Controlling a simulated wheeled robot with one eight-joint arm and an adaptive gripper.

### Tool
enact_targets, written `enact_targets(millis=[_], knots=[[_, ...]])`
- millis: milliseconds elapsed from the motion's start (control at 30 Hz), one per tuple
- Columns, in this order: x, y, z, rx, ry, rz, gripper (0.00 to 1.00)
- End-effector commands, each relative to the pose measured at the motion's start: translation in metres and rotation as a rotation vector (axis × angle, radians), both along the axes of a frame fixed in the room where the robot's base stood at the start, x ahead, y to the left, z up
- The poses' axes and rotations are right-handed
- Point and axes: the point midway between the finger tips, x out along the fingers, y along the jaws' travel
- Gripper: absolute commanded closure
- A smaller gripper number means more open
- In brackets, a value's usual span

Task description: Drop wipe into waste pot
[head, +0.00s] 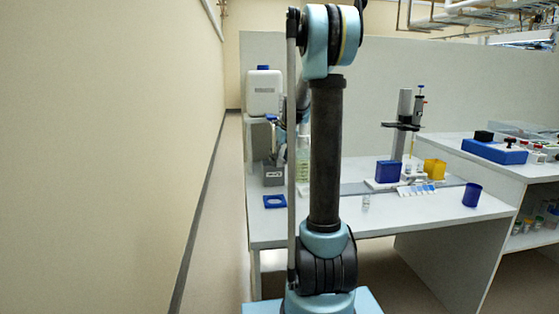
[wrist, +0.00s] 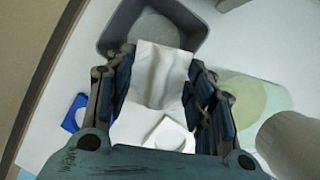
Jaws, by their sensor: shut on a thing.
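In the wrist view my gripper (wrist: 160,72) is shut on a white wipe (wrist: 158,80), which hangs as a creased sheet between the fingers. A grey pot (wrist: 112,38) with a rounded inside, which looks like the waste pot, lies just past the fingertips. The wipe's far edge overlaps the pot's opening in this view; I cannot tell its height above the rim. In the head view the grey pot (head: 273,176) with a pale label stands at the bench's left end. My gripper (head: 277,143) is above it, partly hidden by my arm; the wipe is not clear there.
A blue square piece with a round hole (head: 275,201) lies in front of the pot. A pale green round vessel (wrist: 250,97) stands to the right in the wrist view. A white jug (head: 264,95) stands behind. The wall (head: 150,150) is close at left.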

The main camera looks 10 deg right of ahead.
Motion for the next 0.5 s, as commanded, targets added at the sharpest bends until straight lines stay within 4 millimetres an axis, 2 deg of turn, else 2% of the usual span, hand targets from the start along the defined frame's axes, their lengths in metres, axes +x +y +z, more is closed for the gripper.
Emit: enact_targets(millis=[33, 100, 500], knots=[[0.0001, -0.0001, -0.0005, 0.000, 0.000, 0.000, 0.46], [0.0001, -0.0002, -0.0003, 0.000, 0.000, 0.000, 0.31], [-0.0002, -0.0001, 0.0016, 0.000, 0.000, 0.000, 0.31]])
